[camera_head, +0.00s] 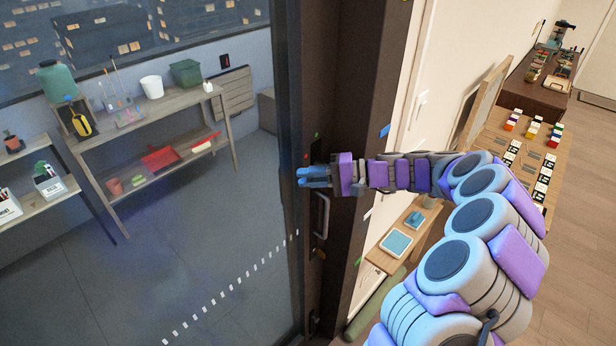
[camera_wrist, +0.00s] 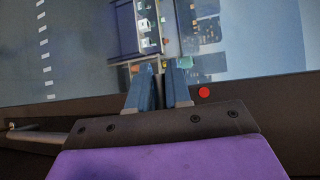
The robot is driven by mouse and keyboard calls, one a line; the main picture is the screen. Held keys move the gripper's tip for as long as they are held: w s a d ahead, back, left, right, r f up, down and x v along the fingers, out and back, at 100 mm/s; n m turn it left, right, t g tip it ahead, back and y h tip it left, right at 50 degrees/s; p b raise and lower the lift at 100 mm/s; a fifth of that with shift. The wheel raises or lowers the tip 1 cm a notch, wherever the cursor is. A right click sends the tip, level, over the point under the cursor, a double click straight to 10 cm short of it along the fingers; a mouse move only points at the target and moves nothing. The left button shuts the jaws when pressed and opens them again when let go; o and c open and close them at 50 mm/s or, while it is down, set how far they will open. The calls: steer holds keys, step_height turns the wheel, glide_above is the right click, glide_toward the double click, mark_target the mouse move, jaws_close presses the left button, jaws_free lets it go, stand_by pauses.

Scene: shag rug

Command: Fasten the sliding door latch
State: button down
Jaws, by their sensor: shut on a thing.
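The sliding glass door (camera_head: 200,240) fills the left of the head view, with a dark edge frame (camera_head: 289,90) beside the dark brown post (camera_head: 358,70). A vertical pull handle (camera_head: 322,215) is just below my gripper. The handle also shows at the left of the wrist view (camera_wrist: 40,137). My gripper (camera_head: 303,176) is at the door's edge above the handle. Its blue fingers (camera_wrist: 160,78) are a little apart and shut on a small part at the edge, apparently the latch. The fingers hide most of it, so its position cannot be told.
A red dot (camera_wrist: 204,92) is on the dark frame right of my fingers. Behind the glass stands a wooden shelf (camera_head: 140,125) with boxes and bottles. At right are a low wooden table (camera_head: 385,262), a dark cabinet (camera_head: 530,100) and open wooden floor (camera_head: 580,220).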

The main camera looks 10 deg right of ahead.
steer(key=shift+w+d+r, duration=0.1)
steer(key=c, duration=1.2)
jaws_free()
steer(key=shift+d, duration=0.15)
steer(key=shift+p+v, duration=0.7)
steer(key=shift+v, duration=8.05)
